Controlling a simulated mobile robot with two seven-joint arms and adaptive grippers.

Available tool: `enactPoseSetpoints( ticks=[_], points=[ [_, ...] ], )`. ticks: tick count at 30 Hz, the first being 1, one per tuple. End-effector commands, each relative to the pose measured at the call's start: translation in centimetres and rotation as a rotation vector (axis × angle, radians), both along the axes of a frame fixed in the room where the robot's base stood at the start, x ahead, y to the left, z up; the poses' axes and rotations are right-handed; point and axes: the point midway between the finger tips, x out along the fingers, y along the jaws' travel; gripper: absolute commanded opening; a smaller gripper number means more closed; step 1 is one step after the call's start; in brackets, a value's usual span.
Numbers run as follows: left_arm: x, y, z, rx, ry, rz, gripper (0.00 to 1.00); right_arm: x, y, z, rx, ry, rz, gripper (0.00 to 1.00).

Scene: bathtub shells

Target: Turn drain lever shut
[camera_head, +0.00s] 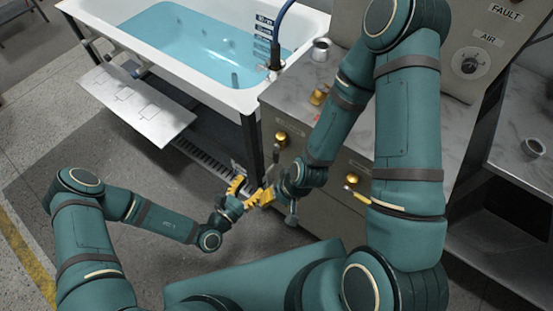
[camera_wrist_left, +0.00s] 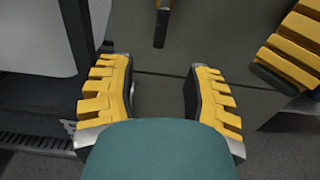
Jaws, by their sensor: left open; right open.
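A lever with a brass hub (camera_head: 282,138) and a dark handle hanging down from it is on the grey cabinet front, right of the tub leg; I take it to be the drain lever. In the left wrist view a hanging lever (camera_wrist_left: 162,25) shows at the top, ahead of the fingers and apart from them. My left gripper (camera_head: 238,187) is open and empty, below and left of the lever; its two yellow fingers (camera_wrist_left: 158,95) stand wide apart. My right gripper (camera_head: 262,197) is open, close beside the left one. Its yellow finger pads show at upper right in the wrist view.
The white bathtub (camera_head: 165,62) holds blue water and stands behind. A white panel (camera_head: 130,100) projects from its side. The cabinet's marble top (camera_head: 290,92) carries a cup (camera_head: 320,50) and a brass fitting (camera_head: 318,95). Another brass handle (camera_head: 355,190) is on the cabinet front.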

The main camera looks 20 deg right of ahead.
Motion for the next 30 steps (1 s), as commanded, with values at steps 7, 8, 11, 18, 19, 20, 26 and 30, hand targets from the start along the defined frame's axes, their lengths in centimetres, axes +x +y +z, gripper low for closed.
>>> enactPoseSetpoints(
  ticks=[7,8,11,18,19,20,26,30],
  points=[
    [2.6,-3.5,0.0,-0.002,-0.004,-0.003,0.5,0.2,0.0,-0.8,-0.001,-0.004,0.0,0.5],
    [3.0,-4.0,0.0,-0.003,-0.003,-0.003,0.5,0.2,0.0,-0.9,-0.001,-0.004,0.0,0.5],
    [4.2,-5.6,0.0,-0.003,-0.003,-0.003,0.5,0.3,0.0,-1.2,-0.001,-0.006,-0.001,0.5],
    [6.7,-8.7,0.0,-0.001,-0.002,-0.003,0.5,0.4,0.0,-2.0,-0.001,-0.01,-0.003,0.5],
    [6.9,-9.0,0.0,-0.001,-0.003,-0.003,0.5,0.4,0.0,-2.1,-0.001,-0.011,-0.003,0.5],
    [7.1,-9.3,0.0,-0.002,-0.003,-0.003,0.5,0.4,0.0,-2.2,-0.001,-0.011,-0.003,0.5],
    [7.8,-10.2,0.1,-0.001,-0.001,-0.002,0.5,0.5,-0.1,-2.4,-0.002,-0.012,-0.002,0.5],
    [7.9,-10.3,0.1,-0.001,-0.001,-0.002,0.5,0.5,-0.1,-2.4,-0.002,-0.013,-0.003,0.5]
  ],
)
